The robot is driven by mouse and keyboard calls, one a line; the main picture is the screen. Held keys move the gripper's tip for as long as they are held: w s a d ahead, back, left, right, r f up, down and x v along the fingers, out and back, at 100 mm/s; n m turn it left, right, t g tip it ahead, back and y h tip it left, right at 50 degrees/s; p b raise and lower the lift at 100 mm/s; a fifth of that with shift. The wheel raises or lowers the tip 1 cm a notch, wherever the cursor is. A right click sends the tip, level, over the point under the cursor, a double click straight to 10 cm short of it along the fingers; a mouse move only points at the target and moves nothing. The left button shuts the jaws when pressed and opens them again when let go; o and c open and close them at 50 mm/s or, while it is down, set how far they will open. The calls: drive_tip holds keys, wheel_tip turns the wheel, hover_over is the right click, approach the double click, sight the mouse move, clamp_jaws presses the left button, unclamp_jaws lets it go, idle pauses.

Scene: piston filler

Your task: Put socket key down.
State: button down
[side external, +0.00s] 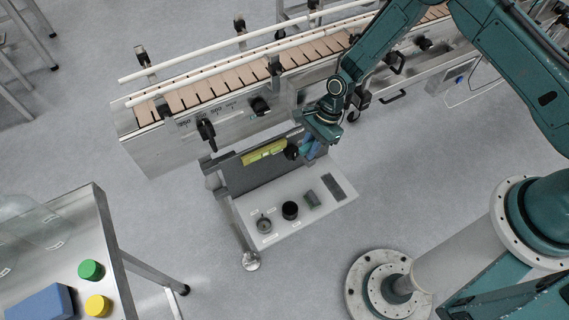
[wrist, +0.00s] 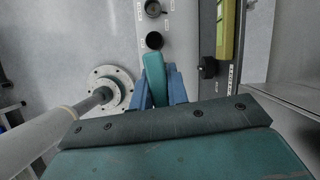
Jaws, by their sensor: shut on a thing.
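My gripper (side external: 308,150) hangs above the right part of the small tray stand, beside the conveyor. In the wrist view its blue fingers (wrist: 160,88) are closed around a teal piece with a rounded end (wrist: 153,67), which I take to be the socket key. The rest of that piece is hidden by the fingers and the wrist. In the side view the gripper hides most of it, and I cannot tell whether it touches anything below.
The white tray (side external: 280,238) holds a grey ring part (side external: 264,224), a black cup (side external: 290,210), a grey block (side external: 312,198) and a dark flat pad (side external: 334,187). A yellow bar (side external: 264,152) lies along the stand's back rail. The conveyor (side external: 220,95) runs behind.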

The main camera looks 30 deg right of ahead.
drive_tip(key=s+d+r+n+g+h, duration=0.1)
drive_tip(key=d+r+n+g+h, duration=0.1)
drive_tip(key=d+r+n, duration=0.6)
drive_tip(key=s+d+r+n+g+h, duration=0.2)
drive_tip(key=d+r+n, duration=0.6)
drive_tip(key=d+r, duration=0.3)
drive_tip(key=shift+s+r+h, duration=0.3)
drive_tip(key=shift+r, duration=0.15)
